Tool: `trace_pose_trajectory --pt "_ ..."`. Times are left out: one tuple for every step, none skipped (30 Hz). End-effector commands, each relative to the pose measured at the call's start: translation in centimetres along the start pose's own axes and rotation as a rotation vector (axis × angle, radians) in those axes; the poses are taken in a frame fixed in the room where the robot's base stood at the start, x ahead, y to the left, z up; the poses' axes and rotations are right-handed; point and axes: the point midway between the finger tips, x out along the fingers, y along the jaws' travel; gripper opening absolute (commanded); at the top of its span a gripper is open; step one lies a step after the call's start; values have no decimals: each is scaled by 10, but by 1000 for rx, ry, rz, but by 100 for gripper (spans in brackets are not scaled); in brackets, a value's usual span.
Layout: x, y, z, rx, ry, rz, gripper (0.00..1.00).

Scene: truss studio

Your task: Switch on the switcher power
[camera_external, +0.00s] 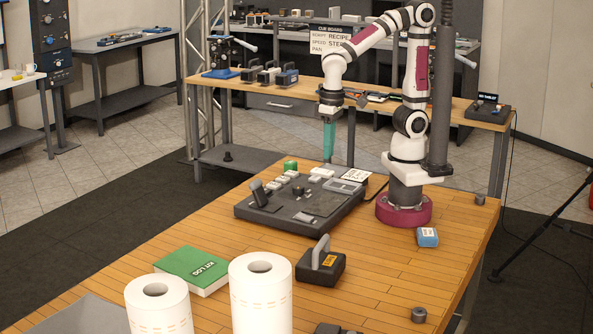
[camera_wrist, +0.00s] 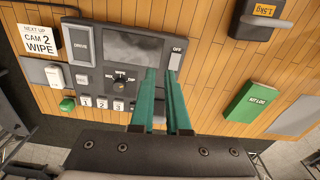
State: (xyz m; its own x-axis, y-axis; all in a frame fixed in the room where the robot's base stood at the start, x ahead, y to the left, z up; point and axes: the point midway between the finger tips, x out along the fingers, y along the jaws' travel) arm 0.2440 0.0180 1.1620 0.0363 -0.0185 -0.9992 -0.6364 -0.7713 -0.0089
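The dark switcher panel (camera_external: 290,222) lies on the wooden table; it also shows in the wrist view (camera_wrist: 133,15). A pale switch with the word OFF (camera_wrist: 177,51) sits at the panel's right edge in the wrist view, beside a dark screen (camera_wrist: 130,46). My gripper (camera_external: 329,160) points down above the panel's far side. In the wrist view its green fingers (camera_wrist: 162,72) are a narrow gap apart and empty. They cover part of the panel.
A green book (camera_external: 192,268), a dark block with an upright handle (camera_external: 320,262) and white rolls (camera_external: 260,298) stand in front of the panel.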

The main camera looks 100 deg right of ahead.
Motion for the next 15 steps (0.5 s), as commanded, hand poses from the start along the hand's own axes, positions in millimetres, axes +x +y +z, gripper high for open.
trace_pose_trajectory --pt "7 -14 -14 23 21 13 3" --pt "10 -22 -22 40 37 15 0" --pt "14 -30 -31 58 54 18 0" --pt "17 -36 -36 70 63 18 0" --pt "19 -40 -40 79 71 18 0" --pt "20 -43 -43 88 79 17 0" --pt "21 -45 -44 92 82 17 0" --pt "22 -46 -45 94 84 17 0" --pt "22 -46 -46 95 85 17 0" --pt "22 -46 -46 95 85 16 0" --pt "21 -46 -45 95 85 16 0" --pt "21 -45 -45 95 84 16 0" --pt "21 -45 -45 95 84 16 0" --pt "21 -45 -45 95 84 16 0" --pt "22 -45 -45 95 84 17 0"
